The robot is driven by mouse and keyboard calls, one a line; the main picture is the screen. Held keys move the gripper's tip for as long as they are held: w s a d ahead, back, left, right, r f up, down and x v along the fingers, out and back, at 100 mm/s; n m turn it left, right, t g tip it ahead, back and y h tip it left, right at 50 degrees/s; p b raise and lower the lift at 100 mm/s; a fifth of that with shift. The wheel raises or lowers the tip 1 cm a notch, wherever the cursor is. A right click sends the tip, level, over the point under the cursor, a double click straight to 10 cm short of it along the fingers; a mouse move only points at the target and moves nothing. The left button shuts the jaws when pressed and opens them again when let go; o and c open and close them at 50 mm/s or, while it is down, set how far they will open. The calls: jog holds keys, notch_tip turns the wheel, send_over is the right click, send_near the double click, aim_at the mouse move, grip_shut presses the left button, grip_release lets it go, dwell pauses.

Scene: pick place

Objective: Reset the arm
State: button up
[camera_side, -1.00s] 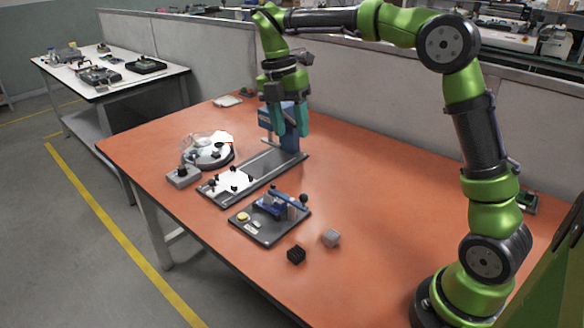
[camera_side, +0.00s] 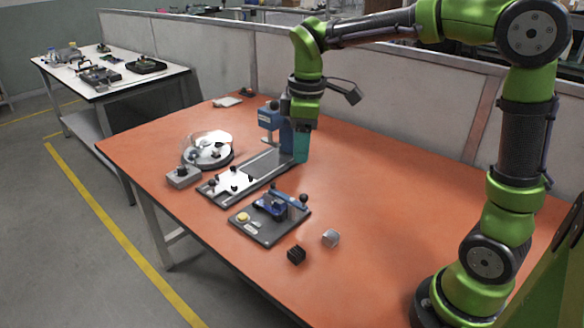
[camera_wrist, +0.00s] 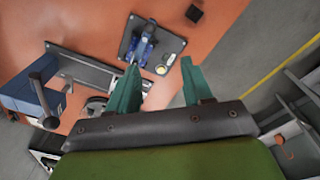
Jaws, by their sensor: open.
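My gripper (camera_side: 301,150) hangs fingers down over the orange table (camera_side: 370,200), in front of the blue post of the slide fixture in the side view. In the wrist view my gripper (camera_wrist: 160,88) has its two teal fingers spread apart with nothing between them. From the side view I cannot tell how far its tips are above the table.
The slide fixture (camera_side: 262,165), a round device (camera_side: 195,157), a grey box (camera_side: 183,177) and a clamp fixture (camera_side: 265,235) stand on the table. A black cube (camera_side: 296,255) and a grey cube (camera_side: 330,238) lie near the front. The table's right half is mostly clear.

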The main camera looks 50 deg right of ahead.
jog(key=s+a+r+m+t+y, duration=0.1)
jog(key=s+a+m+t+y, duration=0.1)
jog(key=s+m+t, duration=0.4)
jog(key=s+m, duration=0.5)
jog(key=s, duration=0.3)
jog(key=shift+s+a, duration=0.15)
jog(key=shift+a, duration=0.1)
